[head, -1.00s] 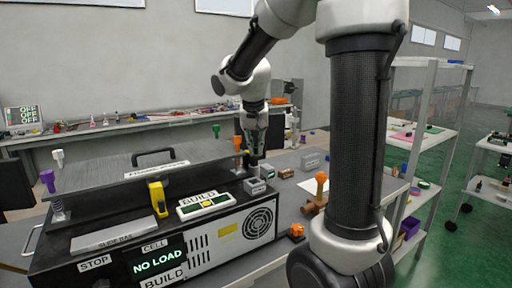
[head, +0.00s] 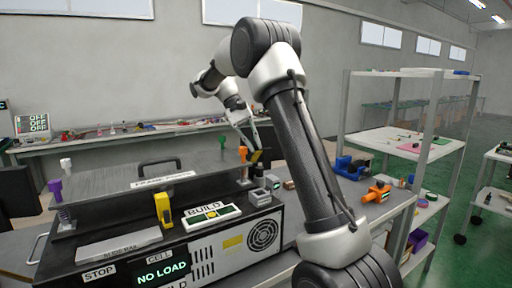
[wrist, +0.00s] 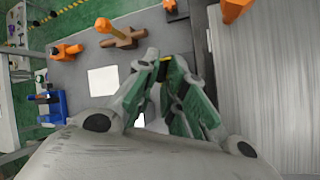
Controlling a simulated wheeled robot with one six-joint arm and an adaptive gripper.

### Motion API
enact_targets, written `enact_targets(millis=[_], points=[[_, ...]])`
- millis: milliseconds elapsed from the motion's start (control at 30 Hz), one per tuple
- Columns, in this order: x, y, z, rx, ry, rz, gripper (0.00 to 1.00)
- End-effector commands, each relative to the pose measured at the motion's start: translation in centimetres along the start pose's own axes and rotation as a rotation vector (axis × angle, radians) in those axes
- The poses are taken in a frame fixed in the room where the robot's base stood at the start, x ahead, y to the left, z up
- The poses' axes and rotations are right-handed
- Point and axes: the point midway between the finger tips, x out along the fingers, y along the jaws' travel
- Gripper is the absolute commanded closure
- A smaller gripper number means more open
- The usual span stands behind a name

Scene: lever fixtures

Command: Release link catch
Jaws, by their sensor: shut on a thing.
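A black machine (head: 110,262) has a raised grey plate (head: 120,185) with a dark handle. A yellow clamp-like piece (head: 163,209) stands upright at the plate's front edge. I cannot tell which part is the link catch. My gripper (head: 257,150) is behind the plate's right end, close to an orange-topped post (head: 243,154). In the wrist view my gripper (wrist: 164,72) has its green-padded fingers close together on a small black and yellow piece (wrist: 166,60). Most of that piece is hidden by the fingers. The machine's display reads NO LOAD.
A small grey open box (head: 260,198) sits on the machine's right end, below my gripper. Orange (head: 376,192) and blue (head: 350,167) fixtures stand on the bench to the right. A white sheet (wrist: 103,81) lies on the bench. A shelf rack (head: 428,150) stands at right.

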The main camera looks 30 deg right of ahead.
Motion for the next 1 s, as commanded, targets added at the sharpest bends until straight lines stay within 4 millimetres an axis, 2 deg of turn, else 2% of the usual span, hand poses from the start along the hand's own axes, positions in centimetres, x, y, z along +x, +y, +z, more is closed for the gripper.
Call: enact_targets(millis=[300,867,900,1000], points=[[-0.39,-0.37,-0.82,-0.028,-0.109,0.067,1.0],[-0.48,-0.4,-0.95,-0.034,-0.132,0.082,1.0],[-0.48,-0.4,-0.95,-0.034,-0.132,0.082,0.85],[-0.49,-0.39,-0.92,-0.034,-0.133,0.082,0.67]])
